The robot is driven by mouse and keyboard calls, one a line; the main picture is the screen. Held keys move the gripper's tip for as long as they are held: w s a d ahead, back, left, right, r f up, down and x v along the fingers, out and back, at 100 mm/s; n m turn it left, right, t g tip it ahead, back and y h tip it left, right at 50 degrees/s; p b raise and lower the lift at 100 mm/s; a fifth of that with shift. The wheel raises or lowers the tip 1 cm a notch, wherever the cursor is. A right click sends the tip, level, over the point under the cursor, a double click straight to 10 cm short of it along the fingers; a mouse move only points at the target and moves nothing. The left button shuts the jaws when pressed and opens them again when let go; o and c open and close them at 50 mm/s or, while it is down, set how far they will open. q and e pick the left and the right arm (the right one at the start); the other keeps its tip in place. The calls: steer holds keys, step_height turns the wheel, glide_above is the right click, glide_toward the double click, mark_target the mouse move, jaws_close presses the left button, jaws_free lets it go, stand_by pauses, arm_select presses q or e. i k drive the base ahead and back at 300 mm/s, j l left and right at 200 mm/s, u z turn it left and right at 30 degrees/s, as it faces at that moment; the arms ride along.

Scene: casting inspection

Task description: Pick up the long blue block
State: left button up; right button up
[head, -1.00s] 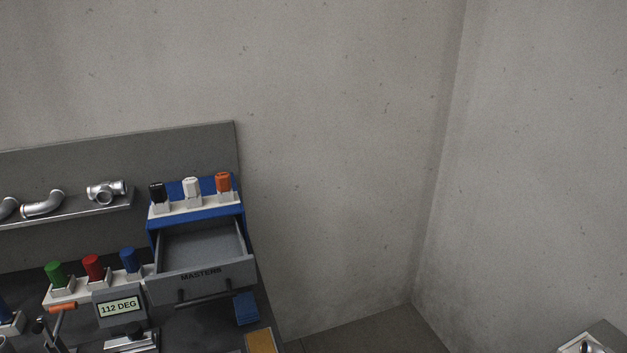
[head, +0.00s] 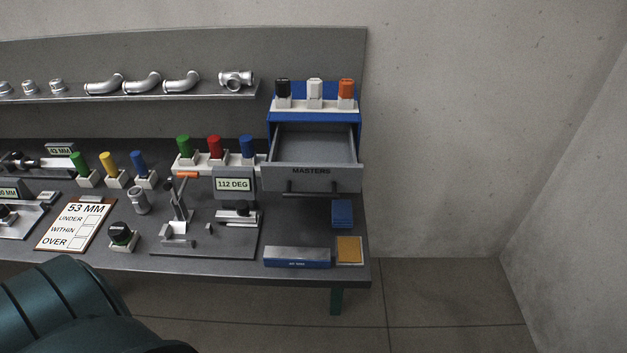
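A long block (head: 297,262) with a blue lower front band and a grey upper part lies flat near the bench's front right edge. Small lettering on its blue front is too small to read. A shorter blue block (head: 342,212) lies behind it to the right, below the open drawer. Neither gripper is in view. Part of my teal arm shows at the lower left, away from the long block.
An orange-yellow pad (head: 349,250) lies just right of the long block. The open MASTERS drawer (head: 311,178) juts out above the bench behind it. A gauge with a 112 DEG display (head: 233,184) stands to its left. Floor is clear right of the bench (head: 230,268).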

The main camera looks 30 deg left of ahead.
mark_target(295, 257)
steer(key=k+j+u, duration=0.1)
steer(key=u, duration=0.95)
